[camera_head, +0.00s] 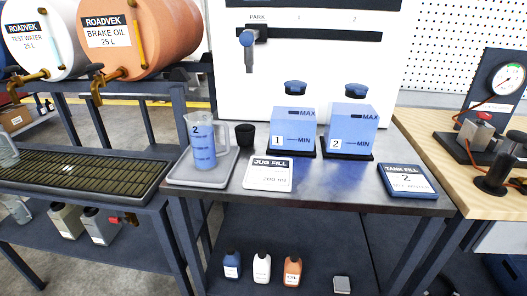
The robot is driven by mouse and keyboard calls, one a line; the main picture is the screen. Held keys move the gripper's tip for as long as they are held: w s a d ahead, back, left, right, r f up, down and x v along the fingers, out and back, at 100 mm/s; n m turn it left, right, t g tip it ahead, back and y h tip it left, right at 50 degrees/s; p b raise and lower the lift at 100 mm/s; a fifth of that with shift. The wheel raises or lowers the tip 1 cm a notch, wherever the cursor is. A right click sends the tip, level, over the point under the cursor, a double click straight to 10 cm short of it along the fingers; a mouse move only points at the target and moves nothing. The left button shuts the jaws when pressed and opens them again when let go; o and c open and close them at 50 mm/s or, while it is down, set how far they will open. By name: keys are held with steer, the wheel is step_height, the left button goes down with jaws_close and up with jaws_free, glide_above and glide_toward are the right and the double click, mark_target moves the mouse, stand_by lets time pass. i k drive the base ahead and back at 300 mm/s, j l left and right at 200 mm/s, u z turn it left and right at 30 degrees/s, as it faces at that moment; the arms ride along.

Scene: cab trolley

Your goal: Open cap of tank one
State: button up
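Tank one (292,128) is a translucent blue box marked 1, with MAX and MIN lines, standing upright on a dark base on the table. Its dark blue and black cap (295,88) sits above the tank's top; the neck under it is not clear. Tank two (352,127), marked 2, stands just to the right with a similar cap (356,91). My gripper is not in view.
A measuring jug (202,142) marked 2 with blue liquid stands on a grey tray (184,175), left of a small black cup (245,134). A JUG FILL card (268,174) and TANK FILL sign (408,182) lie in front. A white panel stands behind.

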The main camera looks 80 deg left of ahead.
mark_target(295, 86)
steer(key=u, duration=3.25)
